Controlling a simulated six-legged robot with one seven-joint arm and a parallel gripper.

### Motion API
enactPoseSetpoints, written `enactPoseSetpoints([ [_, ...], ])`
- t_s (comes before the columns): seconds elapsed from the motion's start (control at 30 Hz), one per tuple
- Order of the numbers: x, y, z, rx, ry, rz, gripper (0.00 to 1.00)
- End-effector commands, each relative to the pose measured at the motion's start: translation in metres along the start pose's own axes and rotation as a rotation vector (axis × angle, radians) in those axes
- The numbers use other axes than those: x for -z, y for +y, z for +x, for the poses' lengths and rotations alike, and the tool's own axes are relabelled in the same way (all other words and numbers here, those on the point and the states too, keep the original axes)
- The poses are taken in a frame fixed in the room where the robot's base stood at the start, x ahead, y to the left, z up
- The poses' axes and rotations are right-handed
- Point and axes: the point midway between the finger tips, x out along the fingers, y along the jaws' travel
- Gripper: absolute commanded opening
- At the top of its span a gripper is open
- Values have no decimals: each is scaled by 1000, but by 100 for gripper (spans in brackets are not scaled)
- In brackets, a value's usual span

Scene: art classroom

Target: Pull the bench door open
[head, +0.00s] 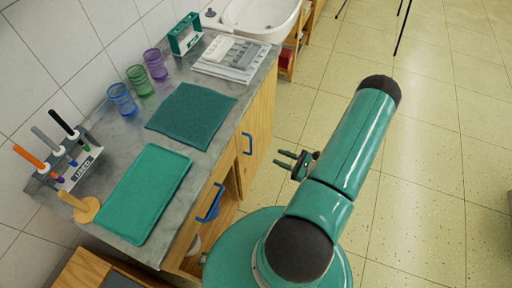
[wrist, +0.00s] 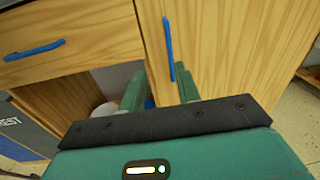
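The bench door (head: 262,115) is a wooden panel on the bench's front and looks shut. It fills the upper right of the wrist view (wrist: 230,50). Its blue bar handle (head: 247,144) is upright near the door's edge; in the wrist view the handle (wrist: 168,45) shows ahead of and between my fingers. My gripper (head: 279,159) is open and empty, its two fingers pointing at the bench front. In the head view a gap of floor shows between the fingertips and the handle. In the wrist view the fingers (wrist: 159,72) stand apart, with the handle's lower end between them.
A drawer with a blue handle (head: 210,203) and an open compartment (wrist: 95,88) are left of the door. The bench top (head: 213,160) holds a teal mat (head: 192,115), a green tray (head: 145,190), cups and a pen rack. Tiled floor (head: 425,165) right of my arm is clear.

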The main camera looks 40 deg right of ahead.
Motion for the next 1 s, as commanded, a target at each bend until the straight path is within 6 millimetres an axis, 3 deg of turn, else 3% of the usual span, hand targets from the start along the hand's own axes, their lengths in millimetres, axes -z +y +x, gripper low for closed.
enactPoseSetpoints([
  [0.13, 22, 3, -13, 93, -15, 47, 33],
  [0.37, 29, 2, -8, 123, -19, 60, 33],
  [1.0, 27, -11, 105, 120, -18, 58, 33],
])
